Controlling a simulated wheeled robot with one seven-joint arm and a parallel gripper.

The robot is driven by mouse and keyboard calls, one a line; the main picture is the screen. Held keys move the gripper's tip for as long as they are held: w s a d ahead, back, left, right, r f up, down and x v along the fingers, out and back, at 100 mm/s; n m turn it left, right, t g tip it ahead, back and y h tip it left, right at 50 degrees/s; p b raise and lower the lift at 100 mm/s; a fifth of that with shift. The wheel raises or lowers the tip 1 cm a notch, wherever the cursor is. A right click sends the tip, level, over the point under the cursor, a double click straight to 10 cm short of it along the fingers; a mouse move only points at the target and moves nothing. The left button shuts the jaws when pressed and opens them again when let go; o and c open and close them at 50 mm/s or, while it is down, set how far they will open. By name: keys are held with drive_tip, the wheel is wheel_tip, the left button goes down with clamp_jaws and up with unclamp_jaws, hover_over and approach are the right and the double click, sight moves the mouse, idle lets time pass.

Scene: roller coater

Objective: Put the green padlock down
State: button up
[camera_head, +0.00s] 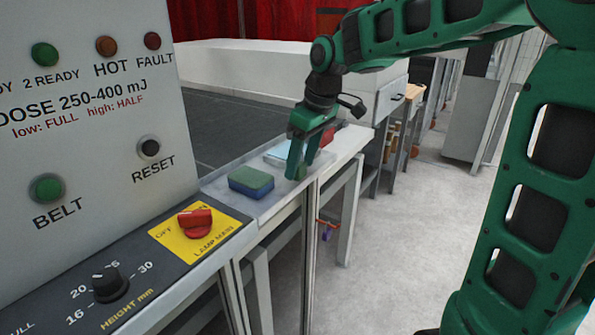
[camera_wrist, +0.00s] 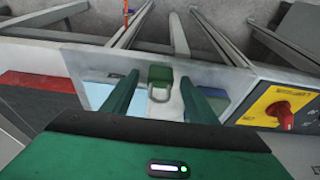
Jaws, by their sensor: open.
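The green padlock (camera_wrist: 160,74) shows in the wrist view near the outer edge of the pale ledge (camera_wrist: 75,62), its grey shackle toward my gripper. My gripper (camera_wrist: 161,97) is open, with one green finger on each side of the padlock. Gaps show between the fingers and the padlock. In the head view my gripper (camera_head: 301,174) points down at the ledge, and its fingers largely hide the padlock. I cannot tell for certain whether the padlock touches the ledge.
A green and blue sponge (camera_head: 251,181) lies left of my gripper on the ledge. A pale blue flat item (camera_head: 277,154) and a red object (camera_head: 328,137) lie beyond. The control panel with the red lamp switch (camera_head: 195,222) is nearer. A dark conveyor belt (camera_head: 225,125) runs behind.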

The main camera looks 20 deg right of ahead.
drive_tip(key=c, duration=1.3)
